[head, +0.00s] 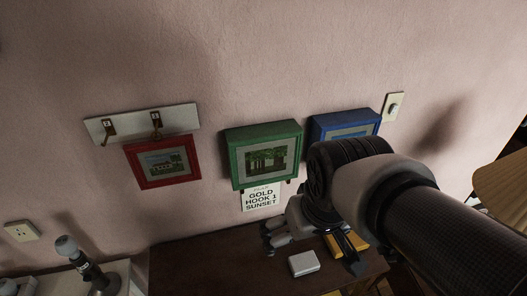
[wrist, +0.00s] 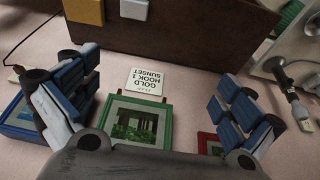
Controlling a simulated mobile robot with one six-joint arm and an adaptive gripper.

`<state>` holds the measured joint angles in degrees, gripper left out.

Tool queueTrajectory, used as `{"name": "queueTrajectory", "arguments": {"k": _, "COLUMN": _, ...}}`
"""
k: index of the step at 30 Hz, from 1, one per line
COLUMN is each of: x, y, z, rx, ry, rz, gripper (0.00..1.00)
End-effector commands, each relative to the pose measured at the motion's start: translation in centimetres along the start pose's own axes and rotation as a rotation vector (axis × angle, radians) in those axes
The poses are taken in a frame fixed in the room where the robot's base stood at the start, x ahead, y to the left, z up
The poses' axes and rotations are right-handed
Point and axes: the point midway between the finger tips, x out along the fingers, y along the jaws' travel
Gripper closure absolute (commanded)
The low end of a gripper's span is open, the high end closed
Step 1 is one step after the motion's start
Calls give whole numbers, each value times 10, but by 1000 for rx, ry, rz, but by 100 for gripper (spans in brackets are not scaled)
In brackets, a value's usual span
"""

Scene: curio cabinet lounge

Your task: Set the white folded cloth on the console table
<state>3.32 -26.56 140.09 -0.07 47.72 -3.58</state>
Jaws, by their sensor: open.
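The console table (head: 215,262) is the dark brown surface along the wall at the bottom of the head view; it shows upside down across the top of the wrist view (wrist: 180,45). A small white block-like item (head: 304,263), which may be the white folded cloth, lies on its top; a white item also shows at the table's edge in the wrist view (wrist: 135,8). My gripper (head: 312,248) is in front of the wall, seemingly above the table and close to the white item. In the wrist view its fingers (wrist: 155,97) are spread, with nothing held between them.
A yellow item (head: 350,242) lies on the table, partly behind my gripper. Red (head: 165,163), green (head: 262,152) and blue (head: 343,124) framed pictures line the wall. A sign (head: 262,199) hangs below the green one. A microscope-like object (head: 85,262) stands at lower left.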

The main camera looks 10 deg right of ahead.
Motion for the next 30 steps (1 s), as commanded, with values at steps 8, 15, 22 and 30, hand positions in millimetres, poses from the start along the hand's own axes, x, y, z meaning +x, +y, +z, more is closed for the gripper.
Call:
{"name": "queueTrajectory", "arguments": {"k": 8, "x": -34, "y": -14, "z": 46, "rx": 9, "ry": 75, "rz": -15, "gripper": 0}}
{"name": "queueTrajectory", "arguments": {"k": 15, "x": -36, "y": -15, "z": 50, "rx": 12, "ry": 80, "rz": -17, "gripper": 0}}
{"name": "queueTrajectory", "arguments": {"k": 22, "x": -31, "y": -15, "z": 52, "rx": 11, "ry": 81, "rz": -17, "gripper": 0}}
{"name": "queueTrajectory", "arguments": {"k": 30, "x": -32, "y": -15, "z": 51, "rx": 11, "ry": 81, "rz": -17, "gripper": 3}}
